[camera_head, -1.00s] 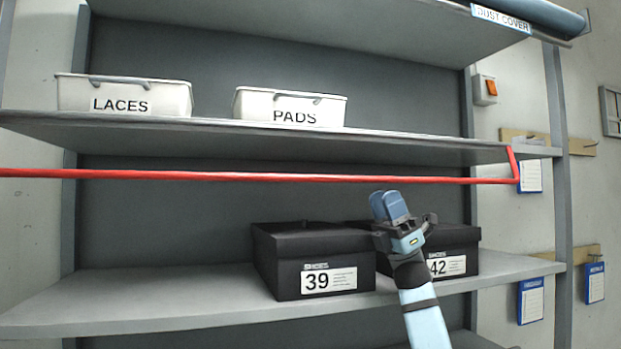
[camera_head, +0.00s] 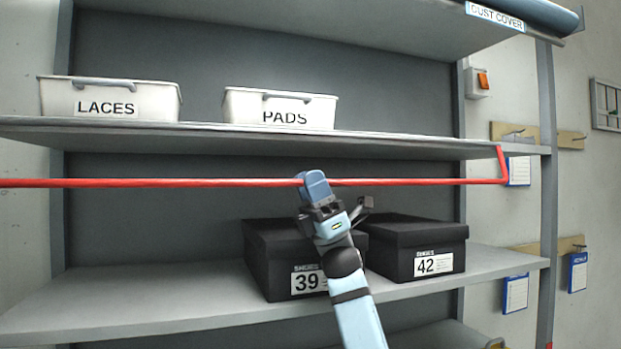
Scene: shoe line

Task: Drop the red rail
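The red rail (camera_head: 180,183) runs level across the front of the shelving, just below the middle shelf's edge. At its right end a short red arm (camera_head: 503,163) rises to the shelf. My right gripper (camera_head: 314,186) is at the rail near the middle of the view. Its blue fingertips overlap the rail and hide a short stretch of it. I cannot tell whether the fingers are closed around the rail or only in front of it. My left gripper is not in view.
White bins labelled LACES (camera_head: 112,98) and PADS (camera_head: 282,108) stand on the middle shelf (camera_head: 205,130) above the rail. Black shoe boxes 39 (camera_head: 268,262) and 42 (camera_head: 418,240) sit on the lower shelf (camera_head: 120,305), behind my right arm. The lower shelf's left part is clear.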

